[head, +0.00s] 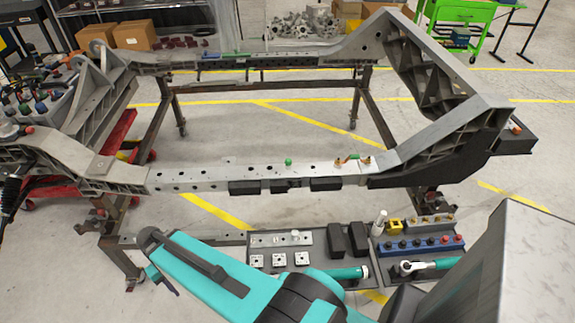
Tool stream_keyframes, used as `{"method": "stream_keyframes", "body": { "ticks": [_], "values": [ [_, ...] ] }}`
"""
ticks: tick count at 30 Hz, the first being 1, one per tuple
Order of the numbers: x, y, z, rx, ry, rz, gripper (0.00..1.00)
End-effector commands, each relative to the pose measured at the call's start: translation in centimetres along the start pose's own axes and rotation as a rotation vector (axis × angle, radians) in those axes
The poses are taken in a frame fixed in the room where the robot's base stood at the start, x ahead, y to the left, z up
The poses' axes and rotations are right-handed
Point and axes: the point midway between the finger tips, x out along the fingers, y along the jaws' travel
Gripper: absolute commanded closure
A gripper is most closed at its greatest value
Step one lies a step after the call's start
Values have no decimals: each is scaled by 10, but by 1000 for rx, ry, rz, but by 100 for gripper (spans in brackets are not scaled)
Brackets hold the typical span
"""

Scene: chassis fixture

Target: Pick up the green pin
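A small green pin (288,162) stands upright on top of the near silver rail (225,177) of the chassis, a little right of the rail's middle. Nothing touches it from above. My teal arm comes in from the bottom, with a dark joint at its far left end. I cannot make out my gripper or its fingers in the head view. The arm is in front of the rail and lower in the picture, apart from the pin.
An orange and green part (347,159) sits on the rail right of the pin. Black blocks (325,184) hang along the rail's near side. A tool tray (325,240) with plates, sockets and a ratchet (408,266) lies below. A red cart (115,140) stands left.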

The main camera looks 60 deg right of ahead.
Motion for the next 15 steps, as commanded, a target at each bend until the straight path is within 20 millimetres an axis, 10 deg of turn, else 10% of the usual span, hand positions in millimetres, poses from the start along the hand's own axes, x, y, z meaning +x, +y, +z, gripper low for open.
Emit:
{"method": "stream_keyframes", "body": {
  "ticks": [8,15],
  "values": [
    [-72,32,-60,207,106,-28,55],
    [-123,106,-98,572,139,-63,55]
  ]
}}
